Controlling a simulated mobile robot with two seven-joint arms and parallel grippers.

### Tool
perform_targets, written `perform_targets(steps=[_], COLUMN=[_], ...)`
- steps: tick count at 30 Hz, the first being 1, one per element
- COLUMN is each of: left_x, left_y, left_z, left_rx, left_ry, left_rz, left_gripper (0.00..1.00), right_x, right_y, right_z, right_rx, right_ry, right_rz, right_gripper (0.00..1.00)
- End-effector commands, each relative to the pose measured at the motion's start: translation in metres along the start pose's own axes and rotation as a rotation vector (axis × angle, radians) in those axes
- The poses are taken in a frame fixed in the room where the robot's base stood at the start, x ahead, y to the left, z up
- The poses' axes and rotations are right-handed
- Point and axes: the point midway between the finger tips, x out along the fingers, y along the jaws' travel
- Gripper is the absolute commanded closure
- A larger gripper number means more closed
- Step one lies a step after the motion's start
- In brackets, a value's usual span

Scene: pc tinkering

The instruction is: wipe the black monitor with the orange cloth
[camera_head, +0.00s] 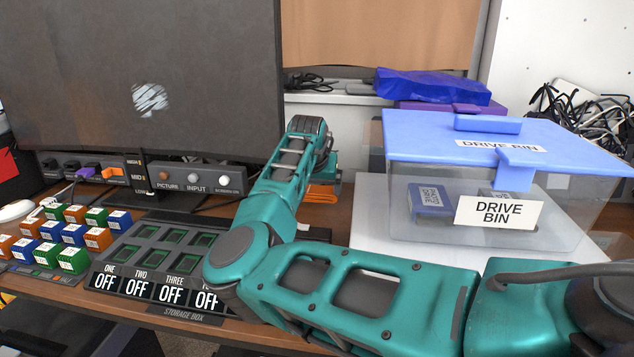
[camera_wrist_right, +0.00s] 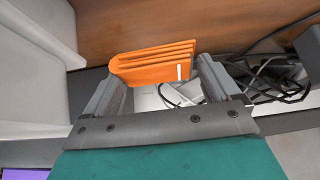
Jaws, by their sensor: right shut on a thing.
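The black monitor (camera_head: 80,90) stands at the back left in the head view, with a whitish smudge (camera_head: 151,99) on its screen. The folded orange cloth (camera_wrist_right: 155,64) sits between the fingers of my right gripper (camera_wrist_right: 155,85) in the right wrist view. The gripper is shut on it. In the head view the cloth (camera_head: 322,191) shows only as a small orange part behind my right arm, near the monitor's right edge. My right gripper's fingers are mostly hidden there. My left gripper is not in view.
A clear drive bin with a blue lid (camera_head: 440,140) stands on the right. A storage box (camera_head: 165,250) with dark green slots and several coloured cubes (camera_head: 70,235) lie at the front left. A control panel (camera_head: 190,181) runs under the monitor. Cables (camera_head: 580,115) lie at the back right.

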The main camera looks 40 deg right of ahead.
Motion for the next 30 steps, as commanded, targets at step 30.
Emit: perform_targets(steps=[30], left_x=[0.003], left_y=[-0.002], left_z=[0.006], left_rx=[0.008], left_ry=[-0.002], left_rz=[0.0], left_gripper=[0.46], right_x=[0.052], right_y=[0.0], right_z=[0.034], right_rx=[0.0], right_ry=[0.0], right_rz=[0.001], right_gripper=[0.35])
